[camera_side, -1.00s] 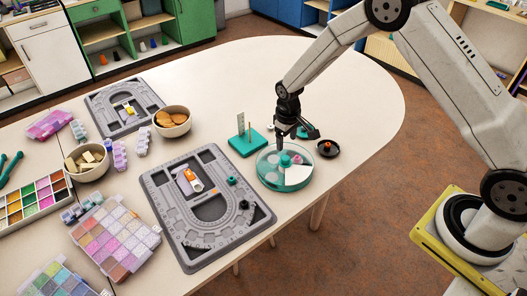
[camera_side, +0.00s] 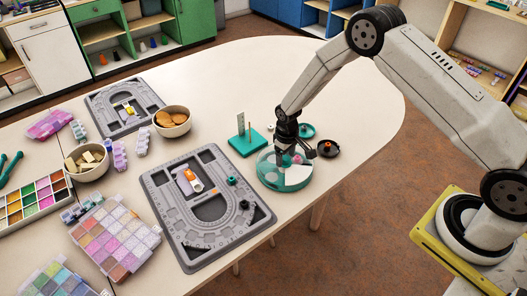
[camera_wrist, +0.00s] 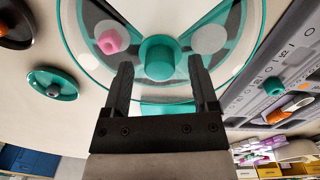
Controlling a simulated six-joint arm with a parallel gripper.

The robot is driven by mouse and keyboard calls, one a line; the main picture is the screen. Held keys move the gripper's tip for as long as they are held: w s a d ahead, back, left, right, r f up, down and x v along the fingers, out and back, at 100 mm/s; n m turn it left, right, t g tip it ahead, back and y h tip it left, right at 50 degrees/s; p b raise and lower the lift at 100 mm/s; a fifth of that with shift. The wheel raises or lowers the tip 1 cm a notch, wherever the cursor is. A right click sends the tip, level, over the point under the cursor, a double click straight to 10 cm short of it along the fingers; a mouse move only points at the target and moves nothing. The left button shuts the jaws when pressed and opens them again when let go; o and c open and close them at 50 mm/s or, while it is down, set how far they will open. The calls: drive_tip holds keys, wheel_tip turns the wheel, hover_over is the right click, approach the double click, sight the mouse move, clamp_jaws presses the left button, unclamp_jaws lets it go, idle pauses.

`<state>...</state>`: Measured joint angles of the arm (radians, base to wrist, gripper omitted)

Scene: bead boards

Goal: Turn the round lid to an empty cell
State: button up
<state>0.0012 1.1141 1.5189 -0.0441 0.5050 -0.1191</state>
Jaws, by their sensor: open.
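The round teal container with its clear lid (camera_side: 270,180) sits on the table below my gripper. Its teal centre knob (camera_wrist: 158,58) stands up in the wrist view. Through the lid I see a pink bead (camera_wrist: 112,40) in one cell and pale round patches beside the knob. My gripper (camera_wrist: 160,70) is open and points down over the lid, one finger on each side of the knob, with gaps showing between fingers and knob. In the side view my gripper (camera_side: 285,153) hides most of the knob.
A teal dish (camera_side: 306,131) and a dark dish (camera_side: 328,149) with an orange-brown piece stand close behind the container. A teal base with a ruler (camera_side: 247,145) stands to its left. A grey bead board (camera_side: 165,215) lies further left. The table's front edge is near.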

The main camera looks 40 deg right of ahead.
drive_tip(key=shift+f, duration=0.25)
clamp_jaws()
idle(1.4)
